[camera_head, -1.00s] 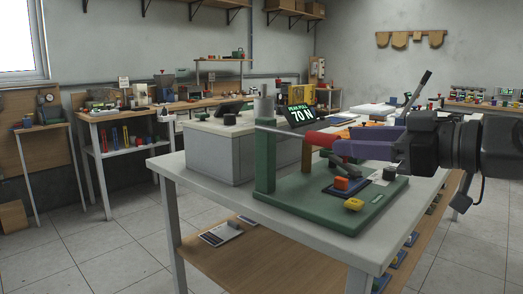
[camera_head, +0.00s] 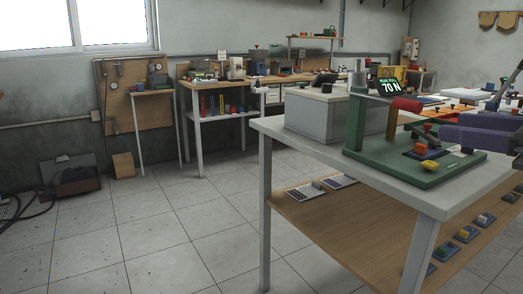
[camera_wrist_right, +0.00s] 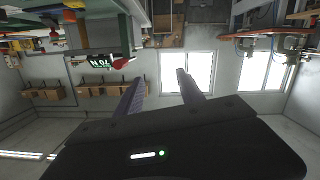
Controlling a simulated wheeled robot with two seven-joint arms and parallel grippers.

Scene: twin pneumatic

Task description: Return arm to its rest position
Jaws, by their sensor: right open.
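My right gripper (camera_head: 460,130) shows at the right edge of the head view, its purple fingers pointing left and its wrist cut off by the frame. In the right wrist view its two fingers (camera_wrist_right: 158,92) stand well apart with nothing between them. The fixture's red cylinder (camera_head: 408,105) is just left of the fingers, with a visible gap. My left gripper is not in view.
The white table (camera_head: 440,203) has a lower wooden shelf (camera_head: 345,235) with several small parts. A grey box (camera_head: 312,112) and a "70 N" display (camera_head: 389,86) stand on the table. Open tiled floor (camera_head: 170,235) lies left. A workbench (camera_head: 210,84) stands behind.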

